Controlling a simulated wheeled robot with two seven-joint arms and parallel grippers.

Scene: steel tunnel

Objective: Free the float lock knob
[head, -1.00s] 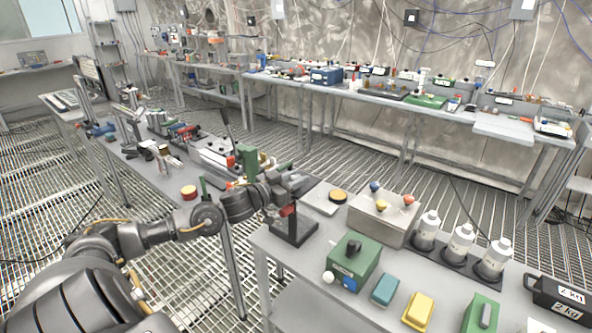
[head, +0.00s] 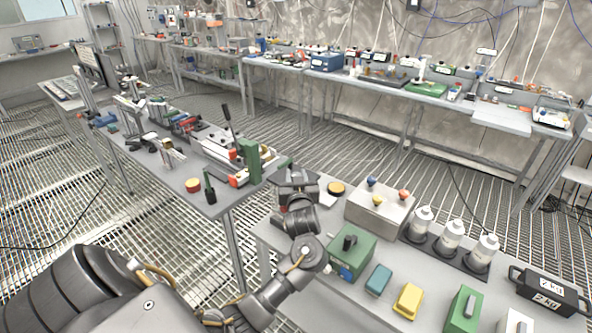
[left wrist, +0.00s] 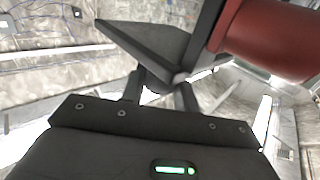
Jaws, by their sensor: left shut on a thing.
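My left gripper (head: 297,181) is at the back left of the near table. In the left wrist view my left gripper (left wrist: 163,90) has its two dark fingers shut on a small part, which I take to be the float lock knob; the fingers mostly hide it. A dark angular stand (left wrist: 150,45) fills the space just past the fingertips. A red cylinder (left wrist: 268,38) sits at its upper right, apart from the fingers. In the head view my arm and gripper cover most of this fixture. My right gripper is not in view.
A green box (head: 352,250) with a black knob stands close to my left forearm. A grey box with coloured knobs (head: 379,207), several white bottles (head: 452,235) and a black 2 kg weight (head: 548,290) are to the right. A yellow-topped disc (head: 336,188) lies behind.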

